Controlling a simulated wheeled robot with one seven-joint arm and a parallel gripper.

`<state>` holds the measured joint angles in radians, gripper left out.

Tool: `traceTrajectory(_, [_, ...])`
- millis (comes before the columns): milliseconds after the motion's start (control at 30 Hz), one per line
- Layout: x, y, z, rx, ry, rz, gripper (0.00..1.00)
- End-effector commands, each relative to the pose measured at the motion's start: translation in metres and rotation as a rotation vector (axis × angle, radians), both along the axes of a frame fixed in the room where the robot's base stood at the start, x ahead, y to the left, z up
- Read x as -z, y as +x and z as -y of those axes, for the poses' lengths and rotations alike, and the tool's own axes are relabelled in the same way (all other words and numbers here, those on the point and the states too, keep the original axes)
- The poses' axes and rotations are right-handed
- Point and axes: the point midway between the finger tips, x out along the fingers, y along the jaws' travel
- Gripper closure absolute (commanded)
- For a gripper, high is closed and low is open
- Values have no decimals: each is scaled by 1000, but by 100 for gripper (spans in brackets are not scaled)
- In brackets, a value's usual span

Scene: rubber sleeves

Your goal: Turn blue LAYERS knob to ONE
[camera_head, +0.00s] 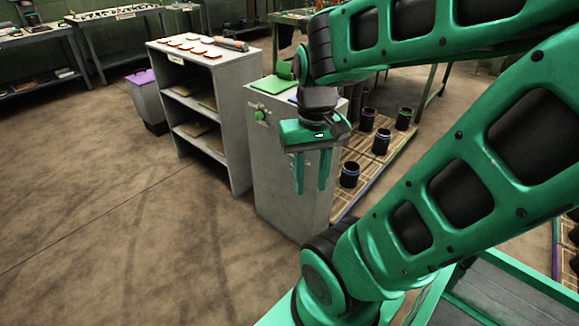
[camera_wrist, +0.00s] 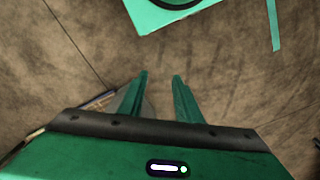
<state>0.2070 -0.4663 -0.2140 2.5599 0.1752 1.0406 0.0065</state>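My gripper (camera_head: 311,188) hangs with its fingers pointing down in front of a grey cabinet (camera_head: 275,185) in the head view. The wrist view also shows the gripper (camera_wrist: 160,78), with a clear gap between its fingers and nothing held. The cabinet has a green panel on top and a green knob (camera_head: 260,115) near its upper left front. I cannot make out a blue LAYERS knob or any ONE mark in either view. My gripper and arm hide part of the cabinet's top and right side.
A grey shelf unit (camera_head: 240,140) stands left of the cabinet, with a purple-lidded bin (camera_head: 148,95) farther left. Several dark cylinders, including a blue-ringed one (camera_head: 349,176), stand on a wooden mat behind the gripper. Floor at the left is clear.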

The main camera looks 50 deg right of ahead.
Motion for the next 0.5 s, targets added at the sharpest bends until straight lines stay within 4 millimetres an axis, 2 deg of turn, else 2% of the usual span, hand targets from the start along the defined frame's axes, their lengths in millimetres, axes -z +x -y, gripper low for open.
traceTrajectory(267, [0,0,0,0,0,0,69])
traceTrajectory(333, [0,0,0,-1,0,0,54])
traceTrajectory(367, [-3,-8,0,-3,0,7,50])
traceTrajectory(500, [-3,-2,8,-22,-11,-7,50])
